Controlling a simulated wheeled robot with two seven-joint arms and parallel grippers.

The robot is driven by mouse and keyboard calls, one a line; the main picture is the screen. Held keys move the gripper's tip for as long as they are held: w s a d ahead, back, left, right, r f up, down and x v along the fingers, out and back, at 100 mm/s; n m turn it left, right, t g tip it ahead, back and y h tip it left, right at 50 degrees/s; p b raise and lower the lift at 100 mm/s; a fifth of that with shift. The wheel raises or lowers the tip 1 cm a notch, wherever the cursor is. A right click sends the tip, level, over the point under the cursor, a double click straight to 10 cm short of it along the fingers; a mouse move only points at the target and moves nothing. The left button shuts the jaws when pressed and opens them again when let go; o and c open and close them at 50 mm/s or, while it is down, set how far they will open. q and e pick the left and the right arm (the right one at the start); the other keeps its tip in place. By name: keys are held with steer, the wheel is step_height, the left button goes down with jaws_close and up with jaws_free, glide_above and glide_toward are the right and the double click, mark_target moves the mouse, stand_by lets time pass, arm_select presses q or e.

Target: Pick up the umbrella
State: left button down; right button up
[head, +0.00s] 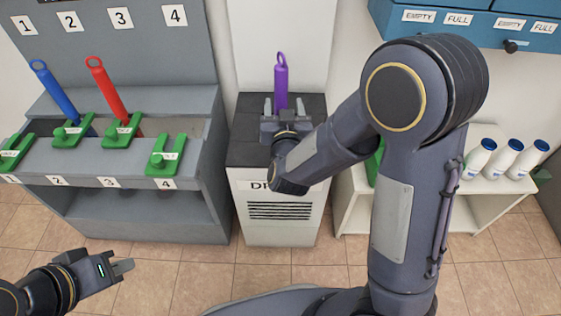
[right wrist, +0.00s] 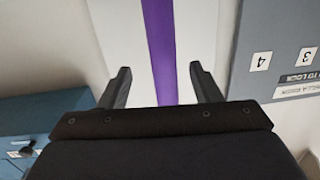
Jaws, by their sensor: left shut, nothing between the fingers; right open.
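A purple umbrella (head: 281,80) with a ring-shaped top stands upright in the dark top of a white and grey cabinet (head: 283,220). My right gripper (head: 284,105) is open in front of the umbrella's lower part, one finger to each side of it in the picture. In the right wrist view, the purple umbrella (right wrist: 157,40) runs as a band between the two open fingers (right wrist: 160,72), touching neither. How deep it lies between them is hard to tell. My left gripper (head: 122,267) is shut and empty, low at the left.
A grey rack (head: 195,208) at the left, with numbered slots and green clamps, holds a blue umbrella (head: 57,90) and a red umbrella (head: 106,88). A white shelf (head: 490,197) with white bottles (head: 479,158) stands right. Blue boxes (head: 470,35) hang above it.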

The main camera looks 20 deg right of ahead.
mark_target(281, 87)
steer(key=shift+w+a+f+t, duration=0.1)
steer(key=shift+w+f+t, duration=0.05)
steer(key=shift+f+t, duration=0.2)
steer(key=shift+w+h, duration=0.35)
steer(key=shift+h, duration=0.05)
steer(key=x, duration=0.2)
steer(key=b+x, duration=0.1)
steer(key=x, duration=0.1)
steer(key=b+x, duration=0.1)
steer(key=x, duration=0.2)
steer(key=shift+a+r, duration=0.1)
steer(key=shift+r, duration=0.25)
jaws_close()
